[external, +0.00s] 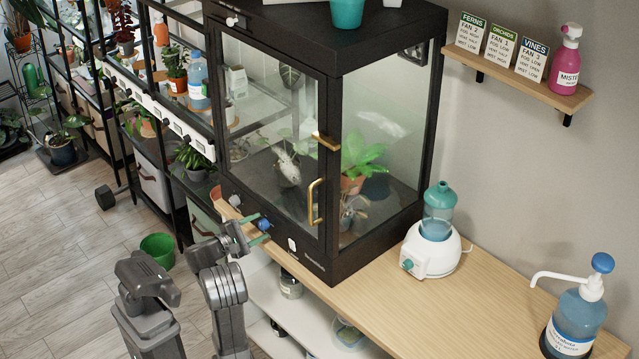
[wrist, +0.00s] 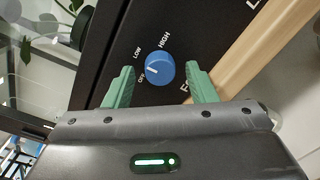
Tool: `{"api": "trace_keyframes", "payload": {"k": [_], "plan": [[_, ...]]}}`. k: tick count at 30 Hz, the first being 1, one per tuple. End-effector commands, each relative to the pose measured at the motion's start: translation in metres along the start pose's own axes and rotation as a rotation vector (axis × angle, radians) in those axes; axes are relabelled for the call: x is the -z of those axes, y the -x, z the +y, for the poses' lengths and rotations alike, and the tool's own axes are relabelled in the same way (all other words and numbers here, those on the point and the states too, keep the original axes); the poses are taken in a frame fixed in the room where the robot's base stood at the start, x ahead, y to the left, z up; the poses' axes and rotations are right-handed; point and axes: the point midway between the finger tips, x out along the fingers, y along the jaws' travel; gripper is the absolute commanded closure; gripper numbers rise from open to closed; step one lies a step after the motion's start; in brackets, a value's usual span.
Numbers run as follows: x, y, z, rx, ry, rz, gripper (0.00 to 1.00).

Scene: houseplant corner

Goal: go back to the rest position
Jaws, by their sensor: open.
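My gripper (external: 262,232) is at the lower front panel of the black glass cabinet (external: 335,190). In the wrist view my gripper (wrist: 160,87) is open, with one green finger on each side of a blue knob (wrist: 160,69). The knob is marked OFF, LOW and HIGH, and its white line points toward OFF. The fingers do not appear to be closed on it. The blue knob also shows in the external view (external: 264,224), partly hidden by the fingers. The cabinet door, with a brass handle (external: 315,202), looks shut.
A wooden counter (external: 480,300) carries a white humidifier (external: 432,250) and a blue pump bottle (external: 577,318). Shelves of plants stand to the left. A green bucket (external: 157,250) is on the floor, left of my arm. Open floor lies at the lower left.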

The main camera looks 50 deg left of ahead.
Motion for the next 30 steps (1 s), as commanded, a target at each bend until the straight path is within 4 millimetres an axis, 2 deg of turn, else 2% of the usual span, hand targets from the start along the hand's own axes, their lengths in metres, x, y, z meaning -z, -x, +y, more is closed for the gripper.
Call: {"api": "trace_keyframes", "payload": {"k": [7,18,20,26,30], "plan": [[-0.0001,0.0,0.0002,-0.001,0.146,-0.006,0.49],[0.0004,0.0,-0.0006,-0.001,0.176,-0.007,0.49],[0.0004,0.0,-0.0006,-0.001,0.176,-0.007,0.39],[0.0004,0.0,-0.0005,-0.001,0.175,-0.007,0.0],[-0.0036,0.0003,0.0055,-0.002,0.172,-0.008,0.0]]}}
